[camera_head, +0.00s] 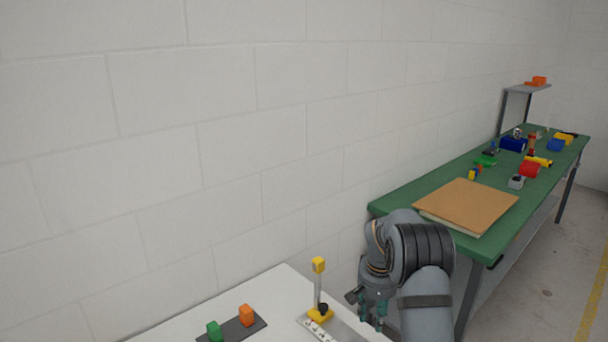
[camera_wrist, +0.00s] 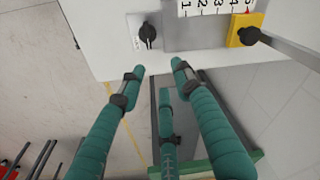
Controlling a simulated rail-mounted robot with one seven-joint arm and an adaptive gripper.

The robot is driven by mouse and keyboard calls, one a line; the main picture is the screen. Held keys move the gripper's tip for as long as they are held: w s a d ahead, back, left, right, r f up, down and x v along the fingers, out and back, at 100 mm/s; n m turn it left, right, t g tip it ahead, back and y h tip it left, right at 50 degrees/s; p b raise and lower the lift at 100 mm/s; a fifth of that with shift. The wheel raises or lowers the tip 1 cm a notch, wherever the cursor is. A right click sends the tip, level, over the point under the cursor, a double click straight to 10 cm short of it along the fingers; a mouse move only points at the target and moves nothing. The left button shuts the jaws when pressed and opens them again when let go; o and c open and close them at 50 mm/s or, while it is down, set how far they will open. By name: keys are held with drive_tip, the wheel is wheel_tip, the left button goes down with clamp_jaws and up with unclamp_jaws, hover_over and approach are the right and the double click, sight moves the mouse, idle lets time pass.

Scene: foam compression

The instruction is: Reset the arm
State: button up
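My gripper (camera_head: 372,308) hangs at the right end of the white table in the head view, beside the yellow-topped post. In the wrist view my gripper (camera_wrist: 156,72) shows several teal fingers spread apart with nothing between them. The fingertips point at the edge of the white table (camera_wrist: 95,45). Part of my arm hides the area behind the gripper in the head view.
A scale plate with a yellow slider (camera_wrist: 243,28) and a black knob (camera_wrist: 149,33) lie near the fingertips. An orange block (camera_head: 246,315) and a green block (camera_head: 214,331) stand on a dark strip. A green workbench (camera_head: 400,197) holds a brown board (camera_head: 467,205) and several tools.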

drive_tip(key=s+a+f+n, duration=0.1)
drive_tip(key=s, duration=0.4)
drive_tip(key=s+a+f+n+g, duration=0.1)
drive_tip(key=s+a+f+n, duration=0.1)
drive_tip(key=s, duration=0.4)
drive_tip(key=s+a+f+n, duration=0.1)
drive_tip(key=s, duration=0.4)
drive_tip(key=shift+s+a+f+n+p, duration=0.3)
drive_tip(key=shift+a+f+n+p, duration=0.05)
drive_tip(key=shift+f+n, duration=0.05)
drive_tip(key=shift+s, duration=0.15)
